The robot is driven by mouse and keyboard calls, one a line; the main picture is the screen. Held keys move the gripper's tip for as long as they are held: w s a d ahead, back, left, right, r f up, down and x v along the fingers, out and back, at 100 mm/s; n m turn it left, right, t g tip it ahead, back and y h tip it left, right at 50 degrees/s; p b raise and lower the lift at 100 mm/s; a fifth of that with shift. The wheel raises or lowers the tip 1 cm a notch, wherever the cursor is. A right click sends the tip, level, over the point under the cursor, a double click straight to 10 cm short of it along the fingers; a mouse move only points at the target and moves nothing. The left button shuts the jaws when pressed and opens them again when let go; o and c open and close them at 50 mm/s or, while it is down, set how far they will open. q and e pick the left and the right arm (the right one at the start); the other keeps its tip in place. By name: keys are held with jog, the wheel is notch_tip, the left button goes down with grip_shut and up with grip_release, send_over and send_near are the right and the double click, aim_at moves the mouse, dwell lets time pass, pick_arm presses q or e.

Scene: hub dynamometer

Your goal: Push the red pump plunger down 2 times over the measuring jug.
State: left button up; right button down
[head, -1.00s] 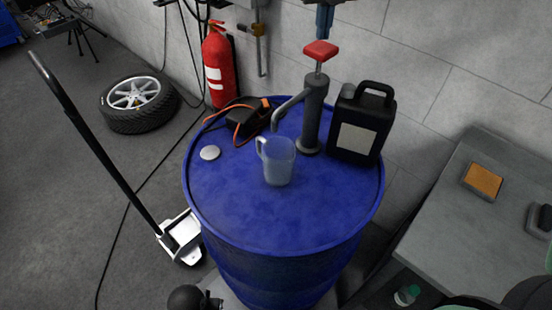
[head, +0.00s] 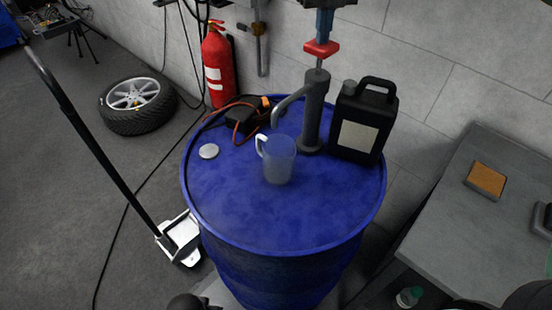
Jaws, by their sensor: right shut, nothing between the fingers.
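The red pump plunger (head: 321,48) sits on a short rod above the grey pump (head: 314,115), which stands upright on the blue drum. A little rod shows between the plunger and the pump body. The pump's spout curves left and down toward the clear measuring jug (head: 279,160), which stands on the drum with its handle to the left. My right gripper (head: 323,36) is shut and empty. It points down from the top edge right over the plunger, its tips at the plunger's top; contact looks likely but is hard to confirm.
A black canister (head: 362,138) stands close right of the pump on the blue drum (head: 240,215). A black and orange tool (head: 245,118) and a round silver cap (head: 208,151) lie left. The drum's front top is clear. A grey bench (head: 480,235) is at right.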

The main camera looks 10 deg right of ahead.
aim_at(321, 49)
jog(key=shift+f+b, duration=0.5)
jog(key=shift+f, duration=0.2)
jog(key=shift+f+b, duration=1.3)
jog(key=shift+f, duration=0.15)
jog(key=shift+f+b, duration=0.3)
jog(key=shift+f, duration=0.1)
jog(key=shift+r, duration=0.1)
jog(key=shift+r+p, duration=0.75)
jog(key=shift+r, duration=2.75)
jog(key=shift+f, duration=0.2)
jog(key=shift+f+b, duration=0.35)
jog(key=shift+b, duration=0.15)
